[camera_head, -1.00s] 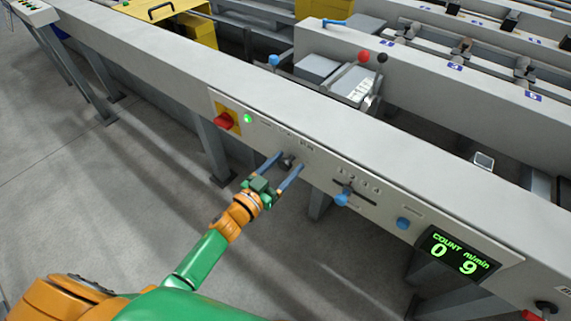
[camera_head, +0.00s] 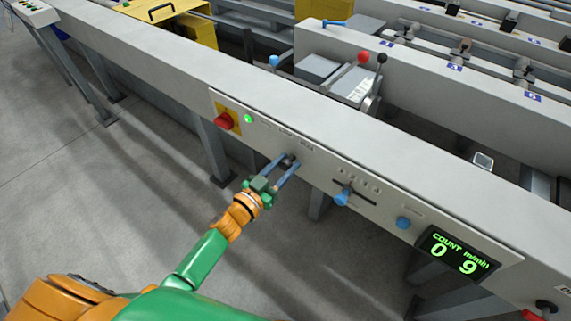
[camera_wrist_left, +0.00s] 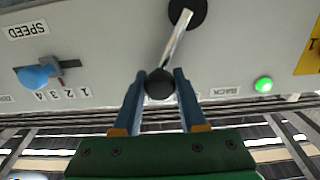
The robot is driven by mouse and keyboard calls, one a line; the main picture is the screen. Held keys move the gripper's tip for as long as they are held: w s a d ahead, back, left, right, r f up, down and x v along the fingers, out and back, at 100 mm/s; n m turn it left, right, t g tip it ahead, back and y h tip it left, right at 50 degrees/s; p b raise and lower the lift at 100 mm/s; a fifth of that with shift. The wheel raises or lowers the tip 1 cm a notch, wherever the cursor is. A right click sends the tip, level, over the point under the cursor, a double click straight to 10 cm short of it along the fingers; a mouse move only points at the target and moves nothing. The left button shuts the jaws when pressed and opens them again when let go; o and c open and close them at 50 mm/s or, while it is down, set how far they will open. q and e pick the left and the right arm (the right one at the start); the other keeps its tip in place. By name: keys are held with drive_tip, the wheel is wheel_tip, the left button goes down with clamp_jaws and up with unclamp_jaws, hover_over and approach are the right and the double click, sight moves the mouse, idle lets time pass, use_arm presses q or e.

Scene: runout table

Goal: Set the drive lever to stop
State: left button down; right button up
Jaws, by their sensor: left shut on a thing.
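The drive lever is a metal rod on a round black pivot on the machine's front panel, with a black ball knob (camera_wrist_left: 160,86) at its end. In the left wrist view the lever rod (camera_wrist_left: 177,38) slants down and to the left from the pivot to the knob. My left gripper (camera_wrist_left: 160,78) is shut on the knob, one blue finger on each side. In the head view my left gripper (camera_head: 284,163) reaches the panel from the lower left, and the fingers partly hide the lever. A BACK label (camera_wrist_left: 225,91) is readable beside it; other lever labels are hidden or too small.
Left of the lever are a red switch (camera_head: 223,121) on yellow and a lit green lamp (camera_head: 248,118). To its right are a blue speed slider knob (camera_head: 341,198), a blue button (camera_head: 403,223) and a display (camera_head: 457,252) reading count 0, 9 m/min. Floor below is open.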

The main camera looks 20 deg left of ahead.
idle(0.8)
use_arm(q)
drive_tip(key=shift+a+r+p, duration=0.2)
drive_tip(key=shift+p, duration=0.15)
drive_tip(key=a+n, duration=0.1)
drive_tip(key=n+p, duration=0.1)
drive_tip(key=n, duration=0.1)
drive_tip(key=w+a+n, duration=0.1)
drive_tip(key=shift+a+r+n+p, duration=0.3)
drive_tip(key=shift+w+a+f+n, duration=0.1)
drive_tip(key=shift+a+n, duration=0.15)
drive_tip(key=shift+n, duration=0.25)
drive_tip(key=shift+c, duration=2.4)
unclamp_jaws()
